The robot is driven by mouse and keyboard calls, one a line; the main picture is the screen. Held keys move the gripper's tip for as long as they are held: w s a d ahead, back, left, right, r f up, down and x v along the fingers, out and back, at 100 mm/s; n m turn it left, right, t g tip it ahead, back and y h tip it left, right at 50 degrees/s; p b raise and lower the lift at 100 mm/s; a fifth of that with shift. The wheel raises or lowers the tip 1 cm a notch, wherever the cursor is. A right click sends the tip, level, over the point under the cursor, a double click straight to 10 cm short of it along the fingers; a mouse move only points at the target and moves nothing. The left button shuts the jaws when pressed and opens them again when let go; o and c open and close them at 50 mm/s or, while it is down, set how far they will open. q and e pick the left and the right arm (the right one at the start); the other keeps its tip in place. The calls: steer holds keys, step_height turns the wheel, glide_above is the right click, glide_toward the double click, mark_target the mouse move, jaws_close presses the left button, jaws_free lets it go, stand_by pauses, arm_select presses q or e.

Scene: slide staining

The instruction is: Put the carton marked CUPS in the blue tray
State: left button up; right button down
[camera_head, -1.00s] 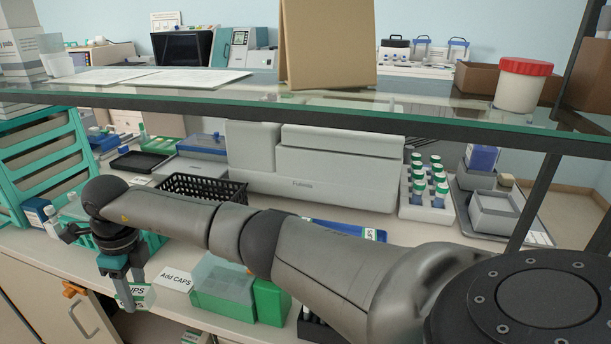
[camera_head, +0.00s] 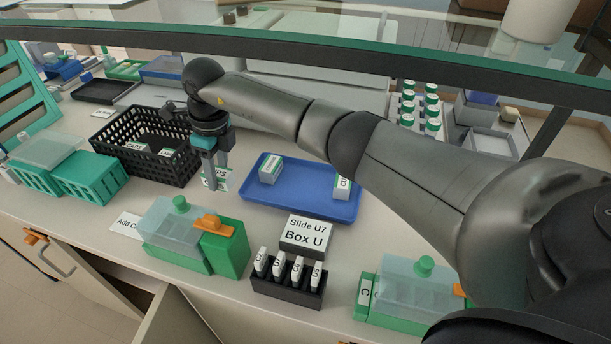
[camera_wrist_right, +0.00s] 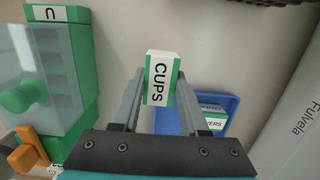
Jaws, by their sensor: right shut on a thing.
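The carton marked CUPS (camera_wrist_right: 160,78), white and green, is between the fingers of my right gripper (camera_wrist_right: 155,95) in the right wrist view. In the head view my right gripper (camera_head: 213,172) points down with the carton (camera_head: 222,181) partly hidden behind its fingers. The gripper is shut on the carton, just left of the blue tray (camera_head: 290,199). The tray also shows beyond the carton in the wrist view (camera_wrist_right: 230,103). One white-green carton (camera_head: 270,170) stands at the tray's left and another (camera_head: 342,187) at its right end. My left gripper is not in view.
A black basket (camera_head: 150,165) with small cartons stands left of my gripper. In front are a green box with clear lid (camera_head: 172,225), a Box U block (camera_head: 305,235) and a black slide rack (camera_head: 287,290). A glass shelf edge (camera_head: 300,60) crosses above.

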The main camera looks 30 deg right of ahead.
steer(key=p, duration=0.2)
glide_above(299, 194)
steer(key=shift+s+d, duration=0.15)
steer(key=shift+s, duration=0.1)
step_height(299, 194, down, 3)
steer(key=shift+f+b, duration=0.2)
steer(key=shift+b, duration=0.1)
steer(key=shift+f, duration=0.2)
steer(key=shift+c, duration=2.1)
jaws_free()
steer(key=shift+r, duration=0.2)
step_height(299, 194, up, 7)
steer(key=shift+s+d+r+p, duration=0.2)
steer(key=shift+s+d+p, duration=0.1)
steer(key=shift+p, duration=0.1)
